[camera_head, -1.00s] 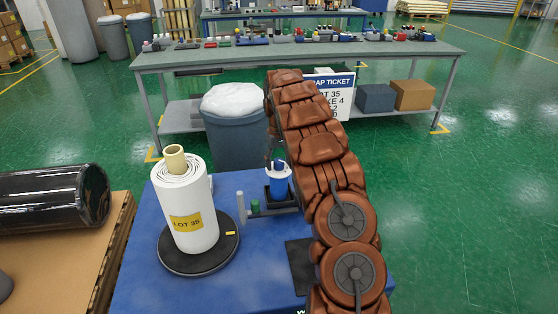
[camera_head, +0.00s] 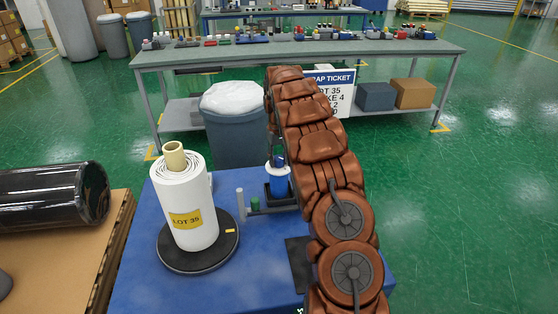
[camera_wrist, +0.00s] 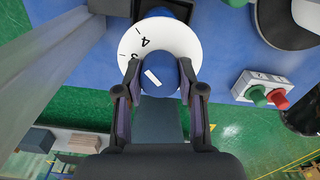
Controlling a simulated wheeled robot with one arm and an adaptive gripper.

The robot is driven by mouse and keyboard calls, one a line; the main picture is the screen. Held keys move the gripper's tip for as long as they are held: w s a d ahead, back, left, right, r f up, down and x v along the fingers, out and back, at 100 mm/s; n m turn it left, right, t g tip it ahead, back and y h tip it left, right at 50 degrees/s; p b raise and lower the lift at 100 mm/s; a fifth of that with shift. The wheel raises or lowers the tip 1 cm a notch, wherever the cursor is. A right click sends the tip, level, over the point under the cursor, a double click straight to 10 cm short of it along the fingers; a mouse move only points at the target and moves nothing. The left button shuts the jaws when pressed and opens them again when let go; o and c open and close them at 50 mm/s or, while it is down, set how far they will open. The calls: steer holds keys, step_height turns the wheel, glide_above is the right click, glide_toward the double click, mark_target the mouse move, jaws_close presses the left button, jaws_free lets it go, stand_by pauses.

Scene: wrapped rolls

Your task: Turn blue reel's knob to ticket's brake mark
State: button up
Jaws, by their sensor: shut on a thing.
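The blue reel (camera_head: 279,186) stands upright on the blue table, left of my arm. In the wrist view its blue knob (camera_wrist: 157,78) bears a short white bar and sits over a white dial (camera_wrist: 185,38) with black ticks and numerals, a 4 among them. The bar slants toward the upper left; which mark it meets I cannot tell. My gripper (camera_wrist: 160,88) is shut on the knob, one finger on each side. The ticket (camera_head: 338,100) behind is partly hidden by my arm; "LOT 35", "KE 4" and cut-off lines show.
A white wrapped roll (camera_head: 190,210) labelled LOT 35 stands on a black turntable (camera_head: 230,247) to the left. A box with green and red buttons (camera_wrist: 257,87) is right of the dial. A bin (camera_head: 235,135) and a long bench (camera_head: 300,52) stand behind.

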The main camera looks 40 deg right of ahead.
mark_target(279, 157)
steer(key=shift+m+b, duration=0.55)
steer(key=shift+m, duration=0.15)
steer(key=o, duration=1.2)
steer(key=shift+c, duration=0.2)
steer(key=shift+r, duration=0.1)
step_height(279, 157, up, 12)
